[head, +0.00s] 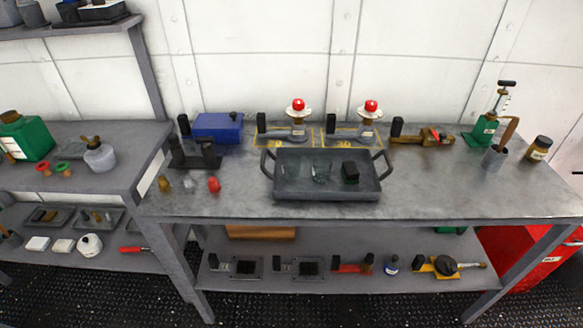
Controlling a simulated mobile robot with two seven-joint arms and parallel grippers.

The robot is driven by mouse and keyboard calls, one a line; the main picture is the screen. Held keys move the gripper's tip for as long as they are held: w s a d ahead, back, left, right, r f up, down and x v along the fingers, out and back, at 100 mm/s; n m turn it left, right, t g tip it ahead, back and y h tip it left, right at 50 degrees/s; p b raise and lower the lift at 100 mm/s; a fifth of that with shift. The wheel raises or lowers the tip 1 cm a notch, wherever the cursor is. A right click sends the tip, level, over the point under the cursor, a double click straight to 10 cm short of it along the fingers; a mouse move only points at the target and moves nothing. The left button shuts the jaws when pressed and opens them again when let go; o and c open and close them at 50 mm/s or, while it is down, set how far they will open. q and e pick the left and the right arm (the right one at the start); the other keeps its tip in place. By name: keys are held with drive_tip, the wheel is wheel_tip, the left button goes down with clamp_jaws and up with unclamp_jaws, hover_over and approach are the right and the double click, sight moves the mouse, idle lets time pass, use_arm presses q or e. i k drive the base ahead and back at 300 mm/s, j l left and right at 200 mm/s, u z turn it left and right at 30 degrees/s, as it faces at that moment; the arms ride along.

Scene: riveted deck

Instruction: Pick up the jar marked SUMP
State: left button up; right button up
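A small brown jar (538,148) with a dark lid and a pale label stands upright at the right end of the grey workbench (440,190). The label's lettering is too small to read, so I cannot tell whether it says SUMP. A small dark blue-and-white bottle (391,264) stands on the lower shelf; its label is also unreadable. Neither of my grippers shows in the head view.
Left of the jar are a grey pot (494,158) with a wooden-handled tool and a green pump can (485,131). A grey tray (328,190) holding glasses and a dark block sits mid-bench. The bench's front right is clear. A red cabinet (530,262) stands below right.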

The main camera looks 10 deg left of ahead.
sight(290, 162)
drive_tip(key=i+l+u, duration=0.15)
drive_tip(key=l+u, duration=0.15)
drive_tip(key=i+l+u, duration=0.1)
drive_tip(key=l+u, duration=0.15)
drive_tip(key=i+l+u, duration=0.1)
drive_tip(key=l+u, duration=0.2)
drive_tip(key=l, duration=0.15)
